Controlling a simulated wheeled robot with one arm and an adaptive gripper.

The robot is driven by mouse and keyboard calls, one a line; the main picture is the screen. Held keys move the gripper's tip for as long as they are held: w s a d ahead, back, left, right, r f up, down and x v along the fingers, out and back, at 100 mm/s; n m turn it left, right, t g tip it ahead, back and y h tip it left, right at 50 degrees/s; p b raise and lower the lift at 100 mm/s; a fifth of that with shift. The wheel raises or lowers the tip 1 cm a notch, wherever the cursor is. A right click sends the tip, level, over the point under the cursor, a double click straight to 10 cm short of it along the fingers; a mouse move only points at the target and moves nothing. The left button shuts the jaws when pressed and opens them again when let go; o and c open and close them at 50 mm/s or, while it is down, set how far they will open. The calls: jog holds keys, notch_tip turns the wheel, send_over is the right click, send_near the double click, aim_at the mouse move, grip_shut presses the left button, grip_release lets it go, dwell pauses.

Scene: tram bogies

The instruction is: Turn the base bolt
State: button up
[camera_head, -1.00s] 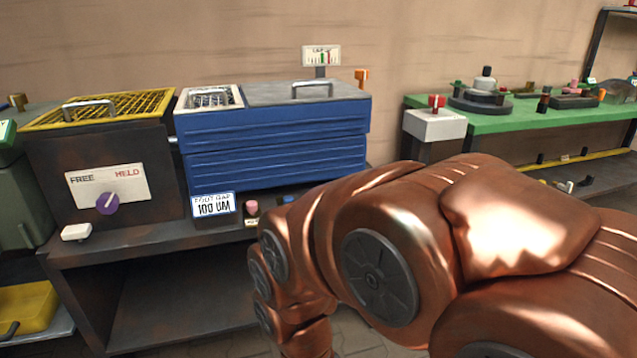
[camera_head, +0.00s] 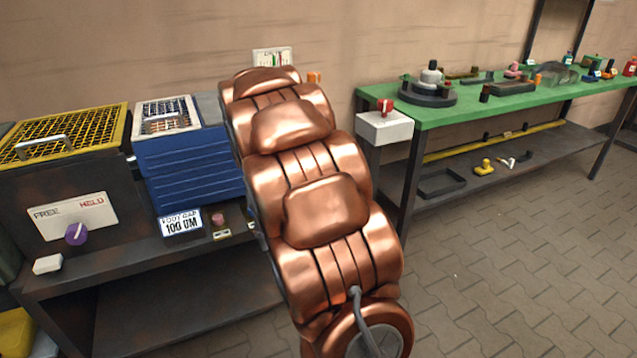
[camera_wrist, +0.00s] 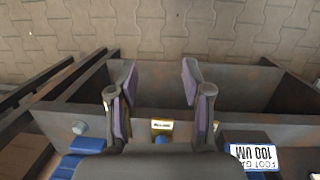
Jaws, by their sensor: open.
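My gripper (camera_wrist: 159,78) shows in the wrist view with its two purple-padded fingers apart and nothing between them. Below and between the fingers is a small yellow-edged label plate (camera_wrist: 161,127) on the dark bench, with a blue knob-like part (camera_wrist: 161,141) by it. A grey bolt-like head (camera_wrist: 78,128) sits to the left, near blue parts. I cannot tell which of these is the base bolt. The blue ribbed unit (camera_head: 190,165) stands on the bench in the head view. My arm hides its right part and my gripper there.
A "100 UM" sign (camera_head: 181,222) stands in front of the blue unit; it also shows in the wrist view (camera_wrist: 254,157). A pink knob (camera_head: 218,219) is beside it. A dark FREE/HELD box (camera_head: 75,190) stands left, a green table (camera_head: 450,111) right. Open floor lies at right.

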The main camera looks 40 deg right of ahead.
jog(key=shift+m+t, duration=0.6)
jog(key=shift+t, duration=0.3)
jog(key=w+d+p, duration=0.4)
jog(key=d, duration=0.4)
jog(key=w+d+p, duration=0.4)
jog(key=d, duration=0.4)
jog(key=w+d+p, duration=0.4)
jog(key=d, duration=0.5)
jog(key=shift+w+r, duration=0.15)
jog(key=shift+r, duration=0.15)
jog(key=shift+d+f+p, duration=0.25)
jog(key=shift+d+p, duration=0.1)
jog(key=shift+d, duration=0.2)
jog(key=shift+d+f, duration=0.1)
jog(key=shift+f, duration=0.15)
notch_tip(320, 180, down, 7)
jog(key=shift+w+f+p, duration=0.1)
jog(key=shift+f+p, duration=0.05)
jog(key=shift+p, duration=0.2)
jog(key=shift+c, duration=0.3)
grip_shut()
